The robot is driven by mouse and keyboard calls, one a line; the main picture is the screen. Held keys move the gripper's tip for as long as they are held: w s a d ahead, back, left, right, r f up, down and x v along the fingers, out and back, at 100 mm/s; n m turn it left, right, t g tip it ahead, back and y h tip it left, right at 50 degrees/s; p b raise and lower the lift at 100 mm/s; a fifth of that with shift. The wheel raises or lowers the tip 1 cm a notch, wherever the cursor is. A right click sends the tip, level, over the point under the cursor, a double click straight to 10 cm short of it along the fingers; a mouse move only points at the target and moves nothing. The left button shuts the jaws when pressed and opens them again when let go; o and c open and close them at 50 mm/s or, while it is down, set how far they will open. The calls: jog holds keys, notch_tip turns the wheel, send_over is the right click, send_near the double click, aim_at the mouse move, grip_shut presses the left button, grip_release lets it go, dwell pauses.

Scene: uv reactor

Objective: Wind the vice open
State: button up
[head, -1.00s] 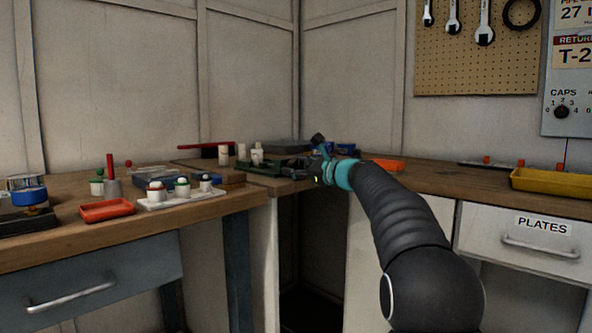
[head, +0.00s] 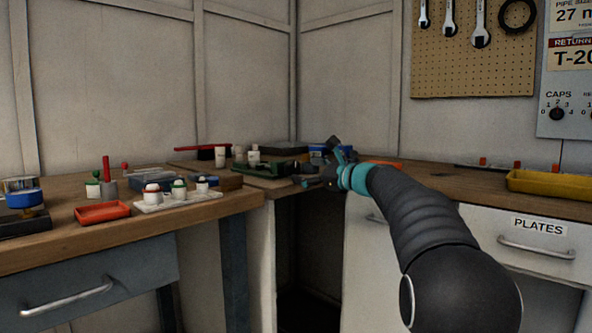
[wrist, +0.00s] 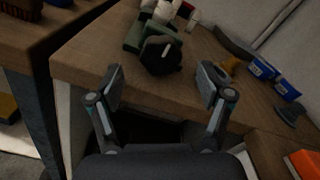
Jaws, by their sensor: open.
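The green vice (wrist: 153,34) stands at the edge of the wooden bench in the wrist view, with a dark round knob with a pale mark (wrist: 162,55) on its near end. In the head view the vice (head: 285,166) shows as a low dark green shape near the corner. My gripper (wrist: 160,82) is open and empty. Its two fingers are spread on either side of the knob in the picture, nearer the camera, and appear apart from it. Whether the vice jaws are open cannot be told.
White cylinders (wrist: 163,10) stand just behind the vice. Blue items (wrist: 262,69) and an orange tray (wrist: 304,163) lie to the right. In the head view, a red tray (head: 103,212) and a rack of capped pots (head: 178,203) sit left. A dark gap opens below the bench corner.

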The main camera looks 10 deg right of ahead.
jog(key=v, duration=0.6)
jog(key=shift+s, duration=0.2)
jog(key=shift+d, duration=0.1)
